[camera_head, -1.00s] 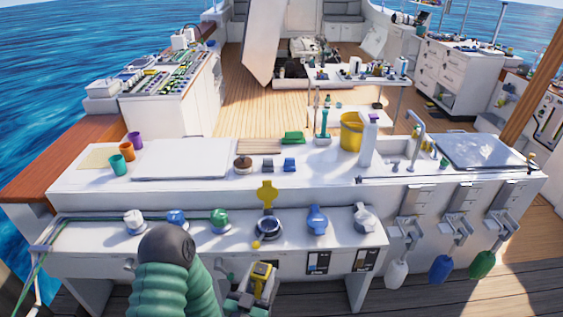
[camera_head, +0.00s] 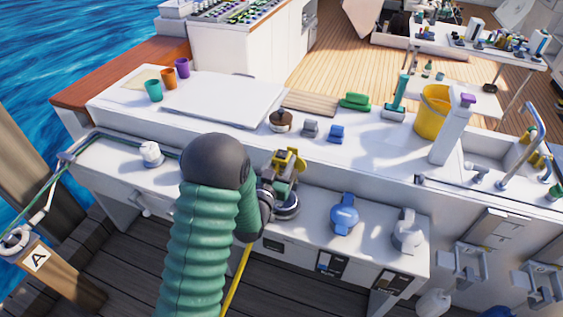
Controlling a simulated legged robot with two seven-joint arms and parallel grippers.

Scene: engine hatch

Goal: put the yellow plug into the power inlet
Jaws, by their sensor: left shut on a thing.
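The power inlet (camera_head: 287,210) is a round, dark-ringed socket on the lower front ledge of the white counter. My left gripper (camera_head: 279,184) is directly over it and hides most of its opening. A yellow piece (camera_head: 293,158) shows at the gripper's far side; I cannot tell whether it is the plug or the inlet's raised yellow lid. The gripper is shut on the yellow plug, whose body is largely hidden. A yellow cable (camera_head: 236,283) hangs below my green-sleeved arm. I cannot tell whether the plug is inside the inlet. My right gripper is out of view.
A blue-capped inlet (camera_head: 344,214) and a grey-white one (camera_head: 407,232) sit right of the power inlet. A white fitting (camera_head: 151,154) is at the left.

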